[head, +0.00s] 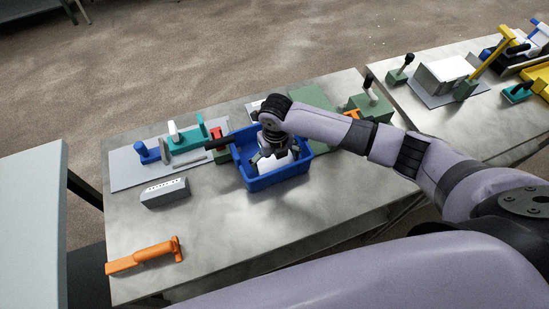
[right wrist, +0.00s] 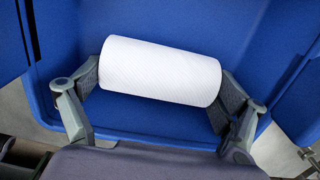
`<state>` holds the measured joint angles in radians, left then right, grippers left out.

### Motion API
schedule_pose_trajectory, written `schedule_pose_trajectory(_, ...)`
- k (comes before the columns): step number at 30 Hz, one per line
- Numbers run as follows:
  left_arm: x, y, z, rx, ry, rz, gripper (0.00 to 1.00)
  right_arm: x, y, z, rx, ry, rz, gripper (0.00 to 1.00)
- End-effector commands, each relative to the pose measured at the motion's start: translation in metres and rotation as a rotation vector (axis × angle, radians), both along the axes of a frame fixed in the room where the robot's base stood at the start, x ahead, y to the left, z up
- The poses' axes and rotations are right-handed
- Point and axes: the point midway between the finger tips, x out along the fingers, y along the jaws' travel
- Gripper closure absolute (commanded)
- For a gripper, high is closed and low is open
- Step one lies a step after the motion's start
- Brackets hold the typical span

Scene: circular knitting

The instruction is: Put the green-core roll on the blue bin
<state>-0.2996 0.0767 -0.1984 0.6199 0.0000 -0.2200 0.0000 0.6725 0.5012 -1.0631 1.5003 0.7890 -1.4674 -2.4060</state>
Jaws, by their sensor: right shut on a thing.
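A white paper roll (right wrist: 160,72) lies on its side between the two fingers of my right gripper (right wrist: 160,88) in the right wrist view. The fingers press on its two ends, so the colour of its core is hidden. The blue bin (right wrist: 140,118) surrounds the roll in that view. In the head view my right gripper (head: 272,154) points down into the blue bin (head: 282,177), with part of the white roll (head: 267,166) showing below it. Whether the roll touches the bin floor I cannot tell. My left gripper is out of view.
A grey panel with blue and teal tools (head: 186,139) lies left of the bin. A grey box (head: 165,192) and an orange tool (head: 146,256) are nearer the front left. Green blocks (head: 369,107) stand behind right. The table (head: 225,240) is clear in front of the bin.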

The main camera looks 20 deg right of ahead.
Motion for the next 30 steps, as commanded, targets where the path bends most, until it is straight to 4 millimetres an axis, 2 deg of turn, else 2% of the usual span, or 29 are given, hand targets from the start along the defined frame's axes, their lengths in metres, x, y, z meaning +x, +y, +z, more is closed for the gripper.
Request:
schedule_pose_trajectory(5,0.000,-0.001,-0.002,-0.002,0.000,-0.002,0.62,0.000,0.000,-0.003,0.000,0.000,0.000,0.38)
schedule_pose_trajectory(6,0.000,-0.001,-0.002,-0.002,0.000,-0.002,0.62,0.000,0.000,-0.002,0.000,0.000,0.000,0.08)
schedule_pose_trajectory(9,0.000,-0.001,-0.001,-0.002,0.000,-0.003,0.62,0.000,0.000,-0.002,0.000,0.000,0.000,0.01)
schedule_pose_trajectory(19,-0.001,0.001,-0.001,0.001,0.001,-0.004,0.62,0.000,0.000,-0.001,0.000,0.000,0.000,0.00)
schedule_pose_trajectory(23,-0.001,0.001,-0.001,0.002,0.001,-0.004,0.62,0.000,0.000,0.006,0.000,0.000,0.000,0.00)
schedule_pose_trajectory(26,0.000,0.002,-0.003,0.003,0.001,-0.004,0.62,0.001,0.000,0.021,0.001,-0.003,0.000,0.00)
schedule_pose_trajectory(30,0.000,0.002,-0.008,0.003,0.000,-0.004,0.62,0.000,0.000,0.051,0.002,-0.006,0.000,0.00)
